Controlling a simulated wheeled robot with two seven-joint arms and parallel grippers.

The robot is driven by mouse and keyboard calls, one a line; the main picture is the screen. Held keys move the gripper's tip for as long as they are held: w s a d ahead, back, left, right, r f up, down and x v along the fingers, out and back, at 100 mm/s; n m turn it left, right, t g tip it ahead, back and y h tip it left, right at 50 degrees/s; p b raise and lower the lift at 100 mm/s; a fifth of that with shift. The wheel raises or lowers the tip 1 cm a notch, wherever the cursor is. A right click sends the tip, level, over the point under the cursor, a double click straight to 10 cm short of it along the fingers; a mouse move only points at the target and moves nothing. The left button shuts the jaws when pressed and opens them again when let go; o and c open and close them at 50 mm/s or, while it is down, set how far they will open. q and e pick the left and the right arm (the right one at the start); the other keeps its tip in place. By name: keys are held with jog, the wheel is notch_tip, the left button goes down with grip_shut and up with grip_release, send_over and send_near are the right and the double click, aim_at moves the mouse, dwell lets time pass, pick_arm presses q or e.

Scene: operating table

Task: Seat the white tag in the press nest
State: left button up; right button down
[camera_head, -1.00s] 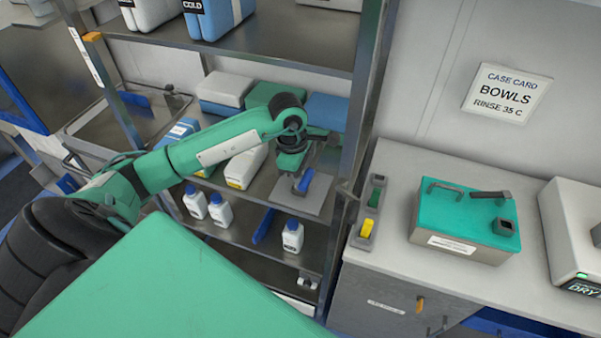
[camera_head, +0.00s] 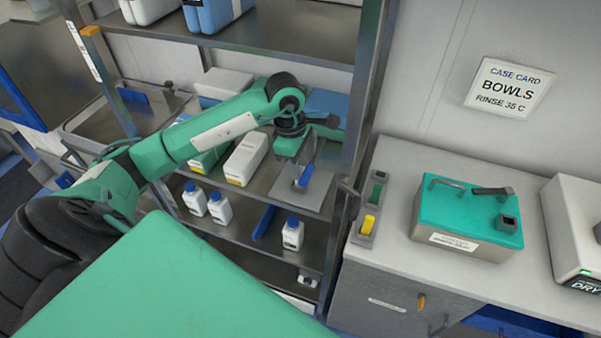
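I cannot make out a white tag in this view. My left gripper (camera_head: 326,121) is at the end of the green arm, above the middle shelf of the steel rack; its fingers are small and dark, and I cannot tell whether they are open or hold anything. Below it, a small grey device with a blue part (camera_head: 305,176) stands on a grey plate (camera_head: 316,202) at the shelf's right end. I cannot tell whether this is the press, and no nest shows clearly. My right gripper is not in view.
White bottles with blue caps (camera_head: 219,209) stand on the lower shelf. White and green containers (camera_head: 246,158) are left of the plate. The rack's upright post (camera_head: 366,85) separates the shelf from the counter, where a teal-lidded box (camera_head: 466,215) and a yellow-and-green holder (camera_head: 369,220) stand.

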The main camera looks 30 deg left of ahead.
pick_arm(q)
jog(key=r, duration=0.2)
jog(key=r+b, duration=0.1)
jog(key=shift+a+r, duration=0.2)
jog(key=shift+a, duration=0.05)
jog(key=shift+s+r, duration=0.1)
jog(key=shift+r, duration=0.4)
jog(key=shift+f, duration=0.1)
